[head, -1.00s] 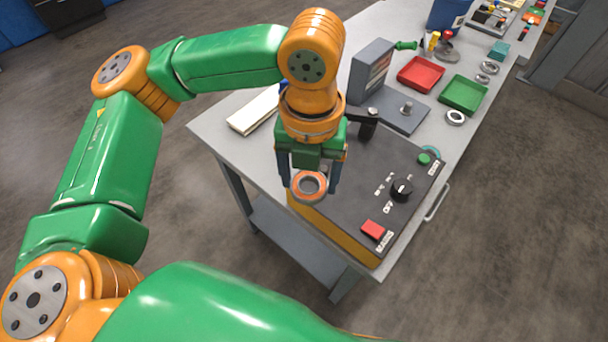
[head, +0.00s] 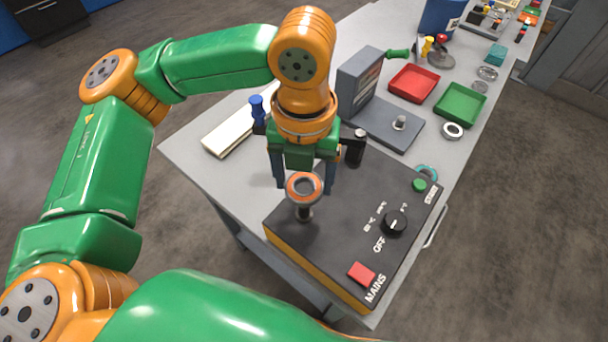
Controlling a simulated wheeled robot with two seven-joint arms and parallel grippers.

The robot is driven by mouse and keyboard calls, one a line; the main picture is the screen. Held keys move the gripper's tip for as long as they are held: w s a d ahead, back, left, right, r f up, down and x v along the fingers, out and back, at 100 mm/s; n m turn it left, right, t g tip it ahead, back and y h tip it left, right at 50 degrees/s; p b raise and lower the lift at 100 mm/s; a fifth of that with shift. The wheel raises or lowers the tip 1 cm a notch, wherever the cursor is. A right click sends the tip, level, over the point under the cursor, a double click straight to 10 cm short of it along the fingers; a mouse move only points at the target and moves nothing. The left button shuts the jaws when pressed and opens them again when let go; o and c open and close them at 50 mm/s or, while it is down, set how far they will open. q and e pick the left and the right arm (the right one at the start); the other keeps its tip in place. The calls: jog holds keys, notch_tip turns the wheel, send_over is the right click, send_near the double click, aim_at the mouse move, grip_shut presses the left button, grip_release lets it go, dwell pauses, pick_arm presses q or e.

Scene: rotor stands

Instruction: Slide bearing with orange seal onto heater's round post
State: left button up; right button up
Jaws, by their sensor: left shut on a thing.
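My left gripper (head: 304,181) points down and is shut on the bearing with the orange seal (head: 292,195). The bearing shows as a metal ring with an orange band, held roughly level. The heater (head: 340,245) is a dark-topped box with a yellow side, a dial and a red MAINS switch. A short dark round post (head: 304,213) rises from its top and shows just below the bearing. The post's upper end is hidden by the bearing, so I cannot tell whether it is in the bore. My right gripper is not in view.
A black upright with an arm (head: 356,148) stands at the heater's back. Behind are a grey stand with a short peg (head: 400,123), a red tray (head: 414,84), a green tray (head: 460,104) and a loose metal ring (head: 452,131). A pale board (head: 228,132) lies at left.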

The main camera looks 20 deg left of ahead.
pick_arm(q)
jog(key=shift+w+f+b, duration=0.15)
jog(key=shift+f+b, duration=0.4)
jog(key=shift+f, duration=0.25)
jog(key=shift+s+f+b, duration=0.2)
jog(key=shift+f+b, duration=0.65)
jog(key=shift+b, duration=0.35)
jog(key=shift+w+r, duration=0.1)
jog(key=shift+r, duration=0.05)
jog(key=shift+f+p, duration=0.3)
jog(key=shift+f, duration=0.2)
jog(key=shift+f, duration=0.3)
jog(key=shift+f, duration=0.3)
jog(key=shift+f, duration=0.25)
jog(key=shift+f, duration=1.15)
